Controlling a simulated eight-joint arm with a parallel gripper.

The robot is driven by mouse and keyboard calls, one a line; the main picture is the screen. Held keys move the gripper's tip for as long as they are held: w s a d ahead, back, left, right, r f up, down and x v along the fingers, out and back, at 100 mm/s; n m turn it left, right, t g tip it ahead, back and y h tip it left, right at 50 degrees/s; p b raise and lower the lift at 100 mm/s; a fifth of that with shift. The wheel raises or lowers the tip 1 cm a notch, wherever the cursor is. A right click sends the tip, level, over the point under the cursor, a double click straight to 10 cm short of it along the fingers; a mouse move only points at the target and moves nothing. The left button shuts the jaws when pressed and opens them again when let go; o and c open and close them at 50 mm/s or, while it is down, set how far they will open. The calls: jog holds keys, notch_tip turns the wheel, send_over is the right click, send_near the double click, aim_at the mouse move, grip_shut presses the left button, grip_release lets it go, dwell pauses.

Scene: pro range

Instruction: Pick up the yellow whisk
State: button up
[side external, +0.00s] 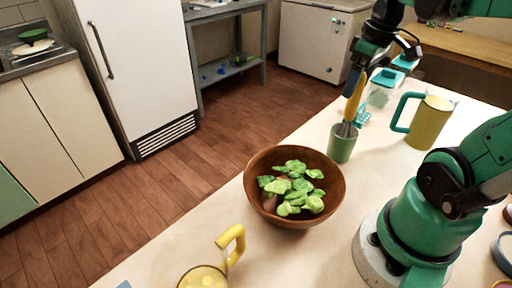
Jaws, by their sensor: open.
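The yellow whisk (354,100) stands nearly upright, slightly tilted, with its wire end down in a green cup (342,149) on the table. Its yellow handle rises above the cup toward my gripper (357,72). My gripper is open and points down at the top of the handle. The fingertips are small and dark here, so I cannot tell whether the handle top lies between them or just behind them. The lower part of the wires is hidden inside the cup.
A wooden bowl (258,205) with green leaves stands in front of the cup. A yellow mug with a teal handle (430,122) stands to the right, and a clear container with a teal lid (381,92) behind. A yellow-handled pitcher (205,275) is at the front edge of view.

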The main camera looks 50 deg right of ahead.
jog(key=shift+f, duration=0.4)
grip_shut()
